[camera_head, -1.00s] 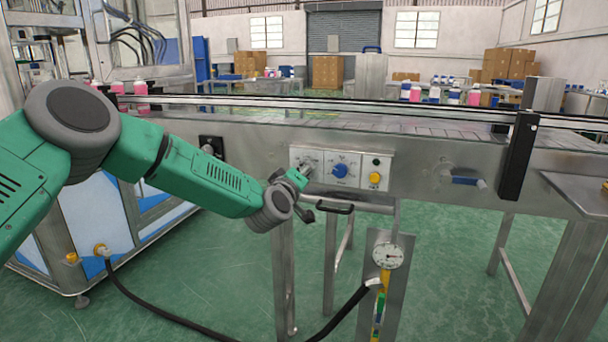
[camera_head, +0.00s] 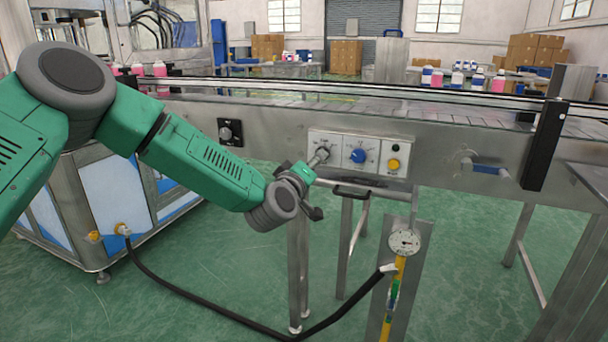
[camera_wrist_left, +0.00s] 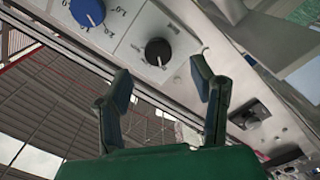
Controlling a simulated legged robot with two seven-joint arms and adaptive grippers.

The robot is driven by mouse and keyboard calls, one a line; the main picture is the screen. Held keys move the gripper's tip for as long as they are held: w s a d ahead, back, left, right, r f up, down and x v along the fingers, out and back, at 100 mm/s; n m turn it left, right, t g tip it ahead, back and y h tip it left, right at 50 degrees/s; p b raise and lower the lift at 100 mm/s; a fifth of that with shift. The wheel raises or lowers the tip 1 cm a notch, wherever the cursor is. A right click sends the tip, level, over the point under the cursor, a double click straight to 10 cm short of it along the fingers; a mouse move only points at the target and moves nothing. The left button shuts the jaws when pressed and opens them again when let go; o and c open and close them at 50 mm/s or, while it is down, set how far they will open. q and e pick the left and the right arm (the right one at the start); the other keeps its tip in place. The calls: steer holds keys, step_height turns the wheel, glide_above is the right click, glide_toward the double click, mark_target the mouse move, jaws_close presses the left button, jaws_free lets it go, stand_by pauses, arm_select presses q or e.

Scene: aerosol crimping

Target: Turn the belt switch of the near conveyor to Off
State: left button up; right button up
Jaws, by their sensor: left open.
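The near conveyor (camera_head: 270,118) crosses the view and carries a light control panel (camera_head: 341,141) on its front side. The panel's leftmost knob, the black belt switch (camera_wrist_left: 158,52), is partly hidden by my gripper in the head view. In the left wrist view it stands clear just beyond and between my fingertips, apart from both. Its setting is too small to read for certain. My left gripper (camera_wrist_left: 162,84) is open and empty, pointing at the panel; in the head view the gripper (camera_head: 309,168) is at the panel's lower left corner. My right gripper is not in view.
A blue knob (camera_head: 358,156) sits right of the switch, with a yellow button (camera_head: 393,164) beyond it. Another black knob on a dark plate (camera_head: 230,132) is to the left. A handle bar (camera_head: 351,191) is below the panel. A gauge post (camera_head: 404,243) with a hose stands in front.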

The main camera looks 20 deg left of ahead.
arm_select(q)
steer(key=s, duration=0.6)
steer(key=shift+s+a, duration=0.15)
steer(key=shift+a, duration=0.05)
steer(key=shift+f, duration=0.1)
